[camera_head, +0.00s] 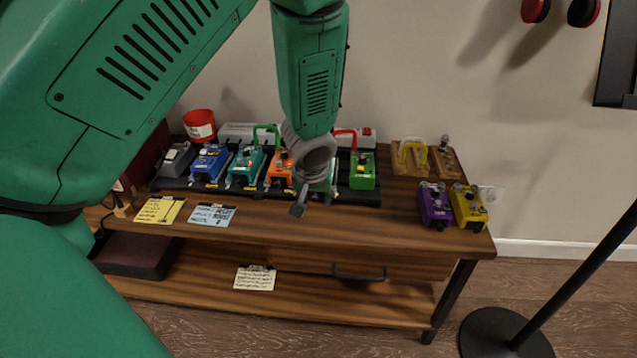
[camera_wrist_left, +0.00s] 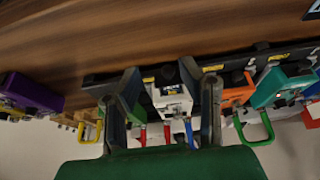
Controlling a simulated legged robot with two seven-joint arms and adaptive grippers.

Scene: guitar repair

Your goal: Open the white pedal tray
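A white pedal (camera_wrist_left: 172,98) shows in the left wrist view, between the orange pedal (camera_wrist_left: 237,92) and one of my fingers. In the head view my left arm and gripper hide it, and I cannot make it out there. My left gripper (camera_wrist_left: 170,78) is open, with one finger on each side of the white pedal. I cannot tell whether the fingers touch it. In the head view the left gripper (camera_head: 298,205) hangs over the pedal row at the board's front. No opened tray is seen on the white pedal. My right gripper is not in view.
The black pedalboard (camera_head: 353,198) also holds grey, blue, teal and green pedals (camera_head: 362,172). Purple (camera_head: 434,206) and yellow (camera_head: 469,206) pedals stand at the table's right end. Two notes lie at the front left. A dark drawer handle (camera_head: 358,276) sits below the tabletop.

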